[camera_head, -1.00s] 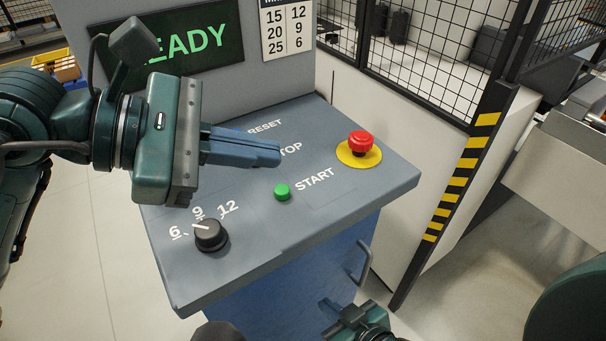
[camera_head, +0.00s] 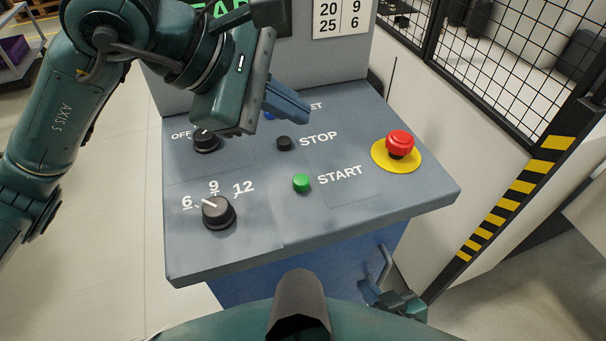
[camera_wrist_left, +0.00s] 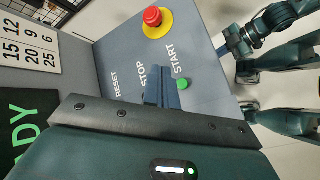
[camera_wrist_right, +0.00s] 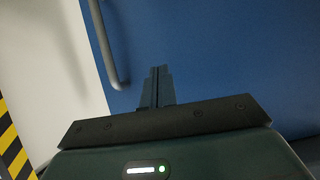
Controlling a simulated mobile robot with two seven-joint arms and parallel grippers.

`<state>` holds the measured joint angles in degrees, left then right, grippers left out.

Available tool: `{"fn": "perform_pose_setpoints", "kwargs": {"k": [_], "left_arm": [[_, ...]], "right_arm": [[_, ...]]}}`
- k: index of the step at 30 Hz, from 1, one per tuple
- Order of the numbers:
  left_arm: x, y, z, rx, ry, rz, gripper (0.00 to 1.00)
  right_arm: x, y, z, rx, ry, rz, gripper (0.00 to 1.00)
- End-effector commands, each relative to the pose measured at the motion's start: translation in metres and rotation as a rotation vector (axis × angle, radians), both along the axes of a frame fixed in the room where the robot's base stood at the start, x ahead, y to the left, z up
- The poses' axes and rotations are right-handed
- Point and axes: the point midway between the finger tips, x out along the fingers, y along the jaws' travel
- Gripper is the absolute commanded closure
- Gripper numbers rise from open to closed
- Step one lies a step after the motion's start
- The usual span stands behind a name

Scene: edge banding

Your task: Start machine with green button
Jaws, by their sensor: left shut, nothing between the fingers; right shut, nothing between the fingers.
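The green START button (camera_head: 301,182) sits on the grey control panel (camera_head: 345,205), beside its white label. It also shows in the left wrist view (camera_wrist_left: 183,85), just past my left fingers. My left gripper (camera_head: 303,110) is shut and empty. It is above the panel, behind and up from the green button in the head view, near the black STOP button (camera_head: 285,143), and apart from the green button. My right gripper (camera_head: 367,290) is shut and empty, low in front of the blue cabinet (camera_wrist_right: 230,50) below the panel.
A red emergency stop (camera_head: 399,143) on a yellow disc stands at the panel's right. A black selector knob (camera_head: 218,212) sits front left, another knob (camera_head: 205,141) behind it. A grey handle (camera_wrist_right: 106,50) is on the cabinet front. A mesh fence (camera_head: 480,60) stands at right.

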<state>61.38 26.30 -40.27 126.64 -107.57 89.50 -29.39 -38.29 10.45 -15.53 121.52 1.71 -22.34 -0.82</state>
Motion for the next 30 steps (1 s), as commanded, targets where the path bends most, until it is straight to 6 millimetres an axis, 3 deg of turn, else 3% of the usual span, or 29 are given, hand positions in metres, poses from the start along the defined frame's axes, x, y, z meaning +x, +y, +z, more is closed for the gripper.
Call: {"fn": "perform_pose_setpoints", "kwargs": {"k": [8,21,30], "left_arm": [[-0.001,0.000,-0.017,-0.001,0.004,-0.001,1.00],[0.000,0.000,-0.079,-0.002,0.000,-0.001,1.00],[0.000,0.000,-0.089,-0.002,0.001,0.000,1.00]], "right_arm": [[0.000,0.000,-0.009,0.009,0.002,-0.003,1.00],[0.002,0.000,-0.035,0.071,-0.001,-0.026,1.00],[0.004,0.004,-0.035,0.117,-0.008,-0.040,1.00]]}}
